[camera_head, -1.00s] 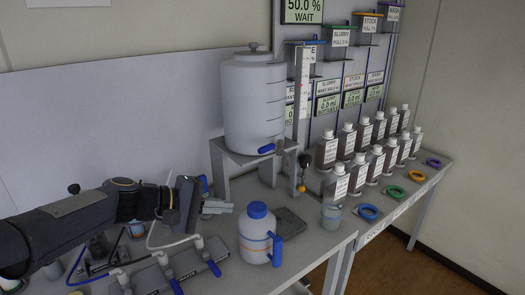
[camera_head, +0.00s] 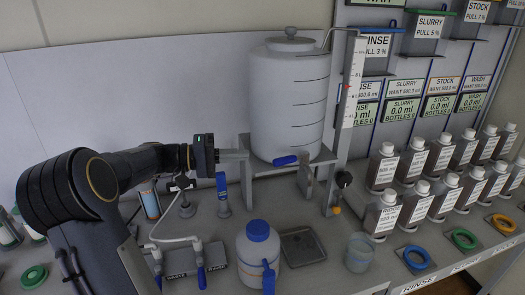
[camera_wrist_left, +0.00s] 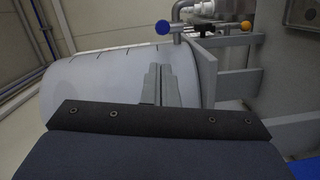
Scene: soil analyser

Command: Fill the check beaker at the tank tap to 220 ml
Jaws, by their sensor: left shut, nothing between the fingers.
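The white tank (camera_head: 288,95) stands on a grey stand at the back of the bench. Its tap has a blue handle (camera_head: 285,160) low at the front. My left gripper (camera_head: 246,155) is shut and empty beside the tank's lower left, left of the tap and apart from the handle. The wrist view shows its closed fingers (camera_wrist_left: 158,86) in front of the tank (camera_wrist_left: 100,82), with a blue round knob (camera_wrist_left: 163,26) beyond. A clear beaker (camera_head: 359,253) stands on the bench, right of the tap. My right gripper is not in view.
A white jug with a blue lid (camera_head: 258,248) and a grey flat plate (camera_head: 303,247) stand in front of the tank. Several dark bottles (camera_head: 383,168) and coloured rings (camera_head: 417,258) fill the right. Taps on a manifold (camera_head: 190,258) lie front left.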

